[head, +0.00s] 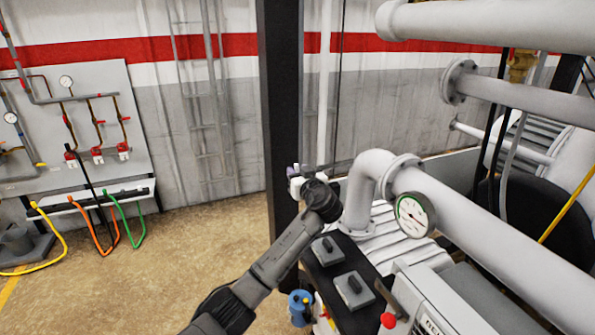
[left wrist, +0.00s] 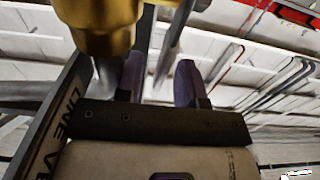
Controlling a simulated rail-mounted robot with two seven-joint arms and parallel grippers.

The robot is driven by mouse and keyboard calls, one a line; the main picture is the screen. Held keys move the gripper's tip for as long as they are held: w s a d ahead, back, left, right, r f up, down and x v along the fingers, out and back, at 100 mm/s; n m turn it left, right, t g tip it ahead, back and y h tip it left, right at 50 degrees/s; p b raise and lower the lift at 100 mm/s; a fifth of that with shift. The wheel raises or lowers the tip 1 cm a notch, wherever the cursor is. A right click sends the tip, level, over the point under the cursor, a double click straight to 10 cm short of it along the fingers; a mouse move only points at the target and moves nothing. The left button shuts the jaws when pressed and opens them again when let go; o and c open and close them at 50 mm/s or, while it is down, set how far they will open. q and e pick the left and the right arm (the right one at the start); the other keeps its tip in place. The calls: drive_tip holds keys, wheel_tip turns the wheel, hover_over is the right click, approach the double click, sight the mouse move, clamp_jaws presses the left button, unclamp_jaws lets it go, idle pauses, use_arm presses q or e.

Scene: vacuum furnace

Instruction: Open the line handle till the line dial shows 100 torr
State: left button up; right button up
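The line dial (head: 414,214) is a round white gauge on the large grey pipe in the head view; its needle shows, but its reading is too small to tell. My left gripper (head: 293,178) is by the black post, left of the pipe elbow. In the left wrist view its two purple fingers (left wrist: 159,82) stand apart. A brass valve body (left wrist: 98,22) is close by at upper left, beside a sign reading "LINE V". A grey bar (left wrist: 172,45) shows beyond and between the fingers; I cannot tell whether it is the line handle or whether it touches them. My right gripper is out of view.
A black post (head: 281,90) stands just behind my left gripper. Grey pipes (head: 500,250) fill the right side. Below are a dark panel with two switch boxes (head: 353,290) and a red button (head: 388,321).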

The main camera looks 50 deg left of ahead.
use_arm(q)
drive_tip(key=shift+w+a, duration=0.1)
drive_tip(key=shift+a, duration=0.2)
clamp_jaws()
idle(0.5)
